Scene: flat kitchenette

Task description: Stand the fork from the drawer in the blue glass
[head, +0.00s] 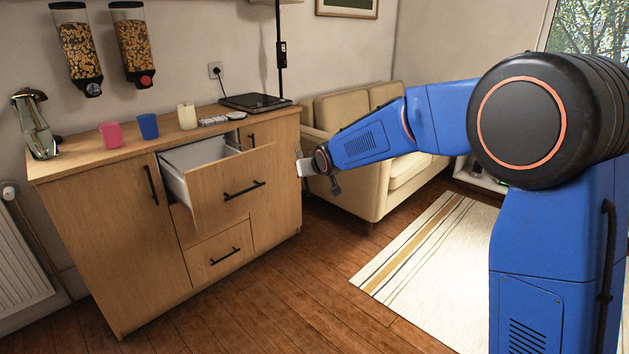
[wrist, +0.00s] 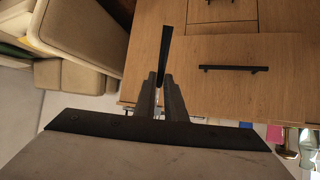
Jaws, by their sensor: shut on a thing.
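The blue glass (head: 148,126) stands upright on the wooden counter in the head view, between a pink cup and a cream one. My gripper (wrist: 161,88) is shut on a thin dark piece, which I take to be the handle of the fork (wrist: 165,52); it sticks out beyond the fingertips in the wrist view. The rest of the fork is hidden or too small to make out. The drawer (head: 228,190) is pulled open.
A pink cup (head: 111,135) and a cream cup (head: 187,116) flank the glass. A metal appliance (head: 37,130) stands at the counter's left end. The open drawer juts out. A sofa (head: 360,175) stands behind my gripper. The wooden floor (head: 290,300) in front is clear.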

